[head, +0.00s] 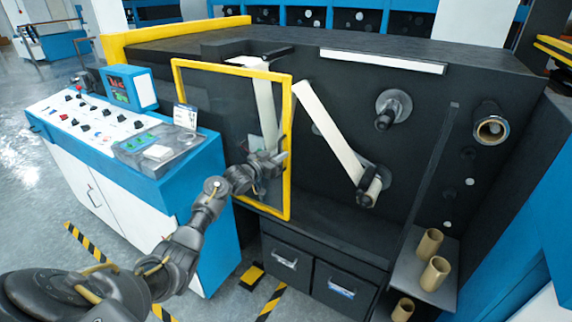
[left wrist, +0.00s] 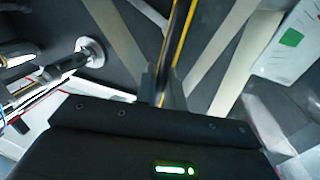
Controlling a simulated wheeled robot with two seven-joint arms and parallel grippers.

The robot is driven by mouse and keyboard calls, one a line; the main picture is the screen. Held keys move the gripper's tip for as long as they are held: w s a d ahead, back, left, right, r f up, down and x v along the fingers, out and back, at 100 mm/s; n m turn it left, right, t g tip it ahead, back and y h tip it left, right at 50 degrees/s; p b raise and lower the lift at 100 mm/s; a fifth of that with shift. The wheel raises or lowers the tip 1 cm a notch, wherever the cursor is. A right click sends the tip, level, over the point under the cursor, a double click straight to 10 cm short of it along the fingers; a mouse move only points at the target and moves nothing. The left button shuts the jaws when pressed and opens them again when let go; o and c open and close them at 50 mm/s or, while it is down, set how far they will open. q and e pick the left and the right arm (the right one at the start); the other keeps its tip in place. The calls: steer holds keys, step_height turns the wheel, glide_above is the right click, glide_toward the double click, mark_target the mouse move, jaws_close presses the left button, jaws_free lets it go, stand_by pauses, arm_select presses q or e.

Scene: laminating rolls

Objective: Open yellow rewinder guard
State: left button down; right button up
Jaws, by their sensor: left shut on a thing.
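The yellow rewinder guard (head: 232,69) is a yellow frame with a see-through panel, standing upright before the left part of the dark machine face. I cannot tell whether it is flush or slightly ajar. My left gripper (head: 275,162) is at the guard's right upright, about halfway up. In the left wrist view, the yellow-lined guard edge (left wrist: 179,38) runs down to the gripper (left wrist: 160,88), which is shut on it; the exact contact is partly hidden. My right gripper is not in view.
A blue and white control console (head: 130,150) stands left, close to my left arm. Pale web strips (head: 328,130) run to a lower roller (head: 369,187). Cardboard cores (head: 435,272) stand on a shelf at lower right. Drawers (head: 287,262) lie below the guard.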

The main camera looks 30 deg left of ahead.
arm_select(q)
steer(key=shift+a+r, duration=0.1)
steer(key=shift+a, duration=0.55)
steer(key=c, duration=1.6)
jaws_free()
steer(key=shift+c, duration=0.2)
steer(key=s+a+b, duration=0.1)
steer(key=s+a, duration=0.1)
steer(key=s, duration=0.8)
steer(key=shift+s, duration=0.35)
